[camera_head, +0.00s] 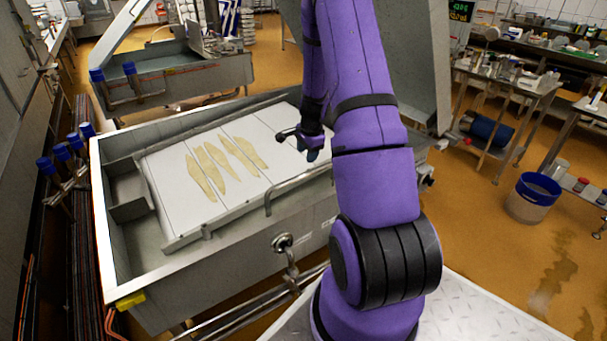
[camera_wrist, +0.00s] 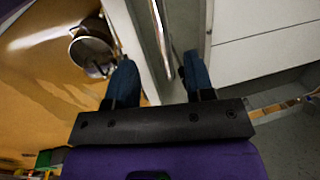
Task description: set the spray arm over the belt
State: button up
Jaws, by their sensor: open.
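The belt (camera_head: 230,135) is a pale panelled surface inside a long steel trough, with several yellowish flat pieces on it. A bent metal tube (camera_head: 300,186), which looks like the spray arm, runs along the trough's near side, its left end bent downward. In the wrist view, a metal bar (camera_wrist: 160,40), perhaps this tube, shows between my fingers. My gripper (camera_head: 305,150) hangs over the belt's right part, partly hidden by my purple arm. Its two blue fingers (camera_wrist: 160,85) are apart. I cannot tell how far the bar lies beyond them.
The steel trough (camera_head: 118,250) has raised walls around the belt. A valve fitting (camera_head: 284,243) and pipes stand at its front. A second steel vat (camera_head: 180,80) is behind.

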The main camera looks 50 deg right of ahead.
aim_at(304, 174)
jog(key=f, duration=0.3)
jog(key=w+f, duration=0.1)
jog(key=f, duration=0.3)
jog(key=w+f, duration=0.1)
jog(key=f, duration=0.2)
jog(key=shift+d+f, duration=0.2)
jog(key=shift+d, duration=0.05)
jog(key=shift+c, duration=0.5)
grip_shut()
